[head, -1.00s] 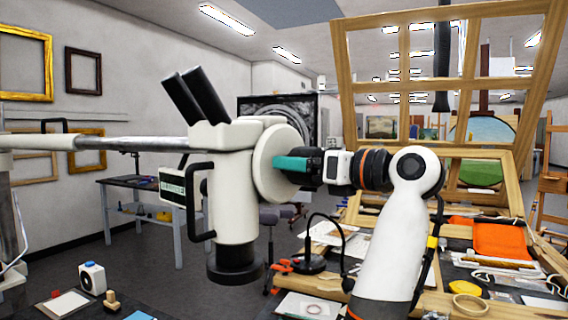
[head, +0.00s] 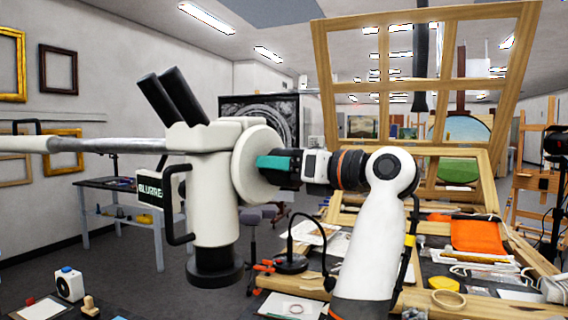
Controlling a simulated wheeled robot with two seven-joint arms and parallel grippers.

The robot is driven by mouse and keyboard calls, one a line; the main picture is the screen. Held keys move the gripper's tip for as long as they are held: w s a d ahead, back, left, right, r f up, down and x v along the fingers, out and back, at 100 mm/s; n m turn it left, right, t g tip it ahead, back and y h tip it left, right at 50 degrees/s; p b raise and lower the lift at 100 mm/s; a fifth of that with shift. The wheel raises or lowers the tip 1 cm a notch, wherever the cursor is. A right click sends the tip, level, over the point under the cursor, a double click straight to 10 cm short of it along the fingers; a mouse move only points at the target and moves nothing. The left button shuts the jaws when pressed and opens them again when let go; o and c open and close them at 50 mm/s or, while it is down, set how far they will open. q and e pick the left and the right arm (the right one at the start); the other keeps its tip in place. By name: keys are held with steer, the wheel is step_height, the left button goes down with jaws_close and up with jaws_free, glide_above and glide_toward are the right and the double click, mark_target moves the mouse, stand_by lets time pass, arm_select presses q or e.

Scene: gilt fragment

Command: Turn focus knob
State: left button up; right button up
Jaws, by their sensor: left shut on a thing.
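A cream microscope (head: 213,222) with black eyepieces (head: 172,95) hangs from a long horizontal arm (head: 90,145). A large cream round focus knob (head: 248,148) is on the right side of its head. My left gripper (head: 268,163), with teal finger pads, comes from the right and is shut on the knob. The exact grip point is partly hidden by the fingers. A small dark screen (head: 151,192) on the microscope's left shows pale letters reading "BLURRE", the end cut off by a black handle (head: 172,208). My right gripper is not in view.
A wooden frame easel (head: 330,100) stands behind my arm. The bench at right holds an orange cloth (head: 478,237), a tape roll (head: 447,299) and a black lamp base (head: 290,263).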

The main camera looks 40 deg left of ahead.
arm_select(q)
steer(key=m+p, duration=0.1)
steer(key=m, duration=0.1)
steer(key=shift+w+m, duration=0.1)
steer(key=shift+m, duration=0.2)
steer(key=shift+m+p, duration=0.45)
steer(key=shift+m, duration=0.55)
steer(key=shift+f+m, duration=0.1)
steer(key=shift+m, duration=0.2)
steer(key=o, duration=1)
